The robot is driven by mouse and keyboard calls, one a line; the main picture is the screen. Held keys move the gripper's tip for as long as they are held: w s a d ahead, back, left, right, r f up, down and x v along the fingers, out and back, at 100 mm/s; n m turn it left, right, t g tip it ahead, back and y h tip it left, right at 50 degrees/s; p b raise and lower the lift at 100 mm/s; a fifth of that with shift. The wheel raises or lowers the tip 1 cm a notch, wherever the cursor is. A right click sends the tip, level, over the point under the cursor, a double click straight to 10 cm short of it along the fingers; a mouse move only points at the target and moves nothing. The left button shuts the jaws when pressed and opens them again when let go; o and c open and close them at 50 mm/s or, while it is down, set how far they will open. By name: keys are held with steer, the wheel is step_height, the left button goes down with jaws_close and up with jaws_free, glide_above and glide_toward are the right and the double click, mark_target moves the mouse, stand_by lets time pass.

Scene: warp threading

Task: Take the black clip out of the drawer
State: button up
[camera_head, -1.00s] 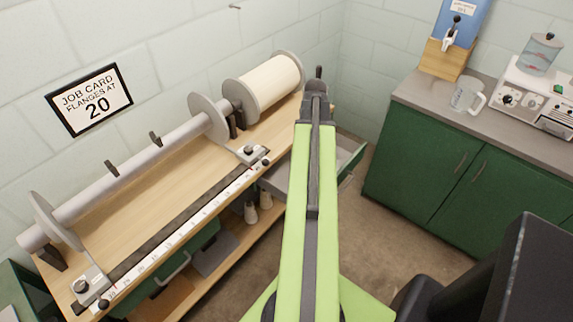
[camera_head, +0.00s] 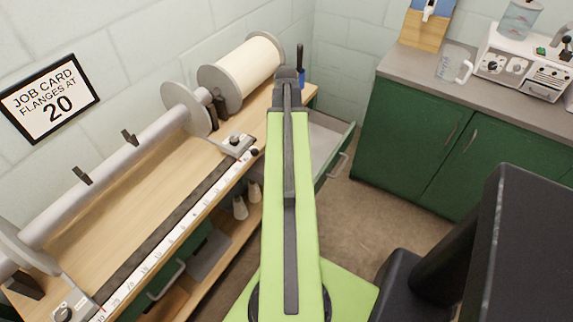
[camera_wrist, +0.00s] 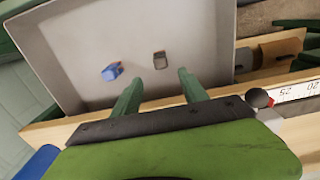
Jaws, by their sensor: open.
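In the wrist view a small black clip (camera_wrist: 160,60) lies on the pale floor of the open drawer (camera_wrist: 185,20). The clip has a lighter, brownish edge. My gripper (camera_wrist: 157,84) is open and empty, its two green fingers pointing towards the drawer. The clip appears just beyond the fingertips, between their lines, with no visible contact. In the head view the open drawer also shows (camera_head: 343,153) under the right end of the bench; my arm hides part of it, and my gripper and the clip are not seen there.
A small blue object (camera_wrist: 112,71) lies in the drawer left of the clip. The wooden bench (camera_head: 125,205) carries a roller, a cream spool (camera_head: 248,68) and a white ruler (camera_head: 170,240). A green cabinet (camera_head: 410,140) stands right of the drawer, with bare floor between.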

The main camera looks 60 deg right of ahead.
step_height(320, 180, down, 6)
steer(key=b, duration=0.4)
steer(key=shift+f+b, duration=0.15)
steer(key=shift+b, duration=0.25)
steer(key=f+b, duration=0.5)
steer(key=shift+s+a+f, duration=0.1)
steer(key=shift+s+a, duration=0.05)
steer(key=shift+s, duration=0.2)
steer(key=shift+r, duration=0.2)
jaws_close()
